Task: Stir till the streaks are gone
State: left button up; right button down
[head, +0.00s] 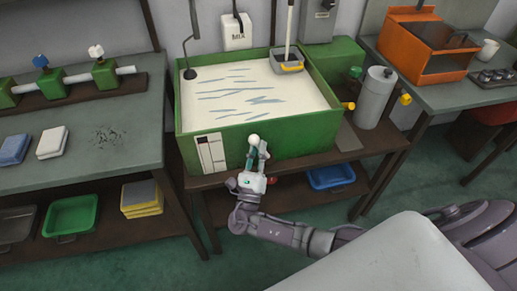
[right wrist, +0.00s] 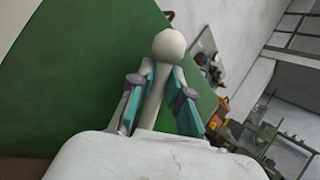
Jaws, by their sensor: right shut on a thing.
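A green tank (head: 222,132) holds cream liquid (head: 240,100) with several blue-grey streaks across its surface. My right gripper (head: 257,156) is at the tank's front wall, outside the liquid. It is shut on a white round-topped handle (head: 254,138). In the right wrist view, the handle's ball end (right wrist: 168,46) sticks out past the teal fingers of the right gripper (right wrist: 160,92), with its stem between them. What the stem joins is hidden. My left gripper is not in view.
A grey cylinder (head: 374,98) stands right of the tank. A blue tray (head: 330,177) is on the lower shelf.

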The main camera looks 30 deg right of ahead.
jog(key=c, duration=1.4)
grip_release()
jog(key=shift+o, duration=0.2)
jog(key=shift+s+a+f, duration=0.1)
jog(key=v, duration=1.1)
jog(key=shift+s+a, duration=0.25)
jog(key=shift+s, duration=0.05)
jog(key=shift+f, duration=0.15)
